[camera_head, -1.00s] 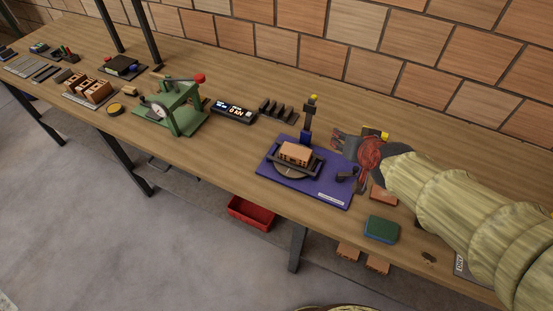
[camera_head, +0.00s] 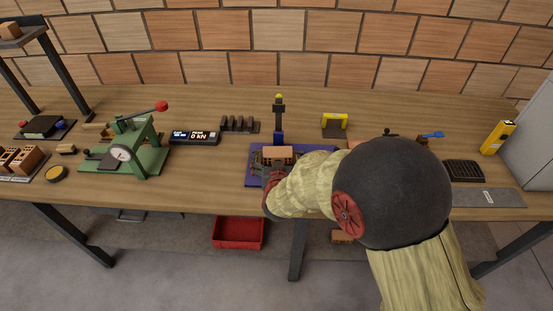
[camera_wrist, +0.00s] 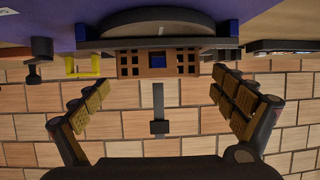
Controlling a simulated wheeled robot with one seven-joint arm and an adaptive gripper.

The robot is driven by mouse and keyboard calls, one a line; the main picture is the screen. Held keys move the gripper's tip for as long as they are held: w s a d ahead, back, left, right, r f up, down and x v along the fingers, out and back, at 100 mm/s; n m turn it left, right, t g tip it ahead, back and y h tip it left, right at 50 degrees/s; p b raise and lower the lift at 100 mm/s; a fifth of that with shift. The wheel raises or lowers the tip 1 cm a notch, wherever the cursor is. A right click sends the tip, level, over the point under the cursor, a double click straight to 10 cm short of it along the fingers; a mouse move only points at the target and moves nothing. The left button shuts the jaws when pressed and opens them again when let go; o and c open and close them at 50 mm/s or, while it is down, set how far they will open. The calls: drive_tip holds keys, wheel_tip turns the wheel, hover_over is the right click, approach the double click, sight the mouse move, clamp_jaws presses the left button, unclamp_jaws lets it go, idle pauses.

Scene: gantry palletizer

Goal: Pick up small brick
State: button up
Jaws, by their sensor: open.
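The small brick (camera_head: 278,153) is orange-brown and sits on the round plate of a blue-based fixture (camera_head: 255,178) on the bench. In the wrist view, which is upside down, the brick (camera_wrist: 158,66) shows its holed face at the top centre, with the dark round plate (camera_wrist: 160,30) above it in the picture. My gripper (camera_wrist: 155,92) is open, one ribbed finger on each side of the picture. The brick lies between and beyond the fingertips, and no contact shows. In the head view my gripper (camera_head: 268,170) is at the fixture's front, partly hidden by my wrist.
A dark upright post (camera_head: 279,125) with a yellow top stands behind the brick. A green press (camera_head: 130,145) and a display box (camera_head: 194,137) are to the left. A yellow-topped stand (camera_head: 335,122) is behind right. A red bin (camera_head: 238,232) is below the bench.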

sight(278, 153)
drive_tip(key=b+x, duration=0.1)
drive_tip(key=x, duration=0.2)
drive_tip(key=shift+w+f, duration=0.2)
drive_tip(key=shift+w, duration=0.35)
drive_tip(key=shift+c, duration=0.8)
drive_tip(key=c, duration=1.3)
drive_tip(key=shift+r, duration=0.15)
drive_tip(key=shift+c, duration=1)
